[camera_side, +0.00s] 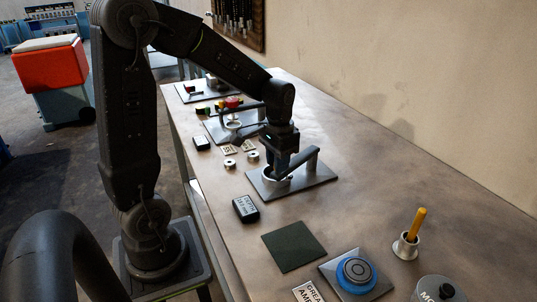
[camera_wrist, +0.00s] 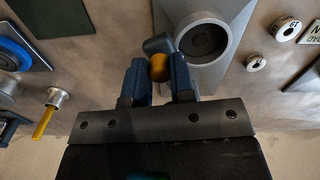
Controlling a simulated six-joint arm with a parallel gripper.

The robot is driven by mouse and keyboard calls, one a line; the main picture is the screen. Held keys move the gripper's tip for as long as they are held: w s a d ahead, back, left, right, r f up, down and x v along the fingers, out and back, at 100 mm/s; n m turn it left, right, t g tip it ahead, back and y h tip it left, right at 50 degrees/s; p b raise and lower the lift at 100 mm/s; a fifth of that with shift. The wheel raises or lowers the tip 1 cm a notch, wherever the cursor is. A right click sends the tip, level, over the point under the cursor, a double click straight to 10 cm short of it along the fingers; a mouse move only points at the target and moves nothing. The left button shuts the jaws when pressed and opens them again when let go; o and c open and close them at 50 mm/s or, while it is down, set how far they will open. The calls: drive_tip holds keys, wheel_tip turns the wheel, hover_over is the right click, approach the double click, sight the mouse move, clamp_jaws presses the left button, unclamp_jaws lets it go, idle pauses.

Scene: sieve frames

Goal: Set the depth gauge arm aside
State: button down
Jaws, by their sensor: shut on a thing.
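The depth gauge arm (camera_side: 309,161) is a dark grey bar at a metal plate (camera_side: 318,179) in the side view. Beside it on the plate is a round metal cup (camera_side: 268,177). My gripper (camera_side: 282,168) is lowered over the plate, close to the cup. In the wrist view my blue fingers (camera_wrist: 159,80) are shut on the gauge arm, whose grey end (camera_wrist: 157,44) and orange tip (camera_wrist: 159,68) show between them. The cup's open ring (camera_wrist: 203,42) lies just beside it. Whether the arm still touches its mount is hidden.
A readout box (camera_side: 246,208), a dark green mat (camera_side: 293,246), a blue round part (camera_side: 357,271) and a metal holder with a yellow stick (camera_side: 408,247) stand nearer the camera. Small metal rings (camera_side: 253,155) lie left of the plate. Bench to the plate's right is clear.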

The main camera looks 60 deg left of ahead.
drive_tip(key=w+d+n, duration=0.9)
drive_tip(key=w+n, duration=0.4)
drive_tip(key=w, duration=0.1)
drive_tip(key=shift+d, duration=0.4)
drive_tip(key=shift+r, duration=0.1)
drive_tip(key=c, duration=1)
unclamp_jaws()
wheel_tip(320, 180, up, 14)
drive_tip(key=shift+f, duration=0.1)
